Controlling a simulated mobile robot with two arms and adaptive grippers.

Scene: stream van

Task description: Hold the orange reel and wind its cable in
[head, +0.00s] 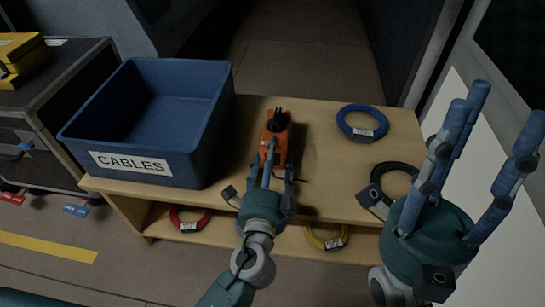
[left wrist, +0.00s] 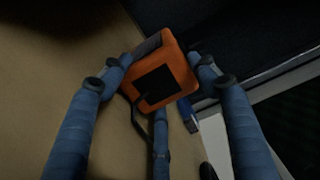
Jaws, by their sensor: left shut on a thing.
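The orange reel (head: 286,136) is over the wooden bench top, with a black part at its far end. My left gripper (head: 272,164) is shut on it. In the left wrist view the orange reel (left wrist: 180,58) sits between the blue fingers, and a black cable (left wrist: 135,112) comes from the dark square on its face. Only a short bit of cable shows beside the fingers in the head view; I cannot tell where it ends. My right gripper (head: 489,135) is open and empty, raised at the right of the bench.
A blue crate (head: 190,158) labelled CABLES stands on the bench (head: 325,200), left of the reel. A blue coil (head: 362,122) and a black coil (head: 398,168) lie at the right. Red (head: 190,222) and yellow (head: 327,240) coils lie on the lower shelf. A dark case (head: 60,100) stands far left.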

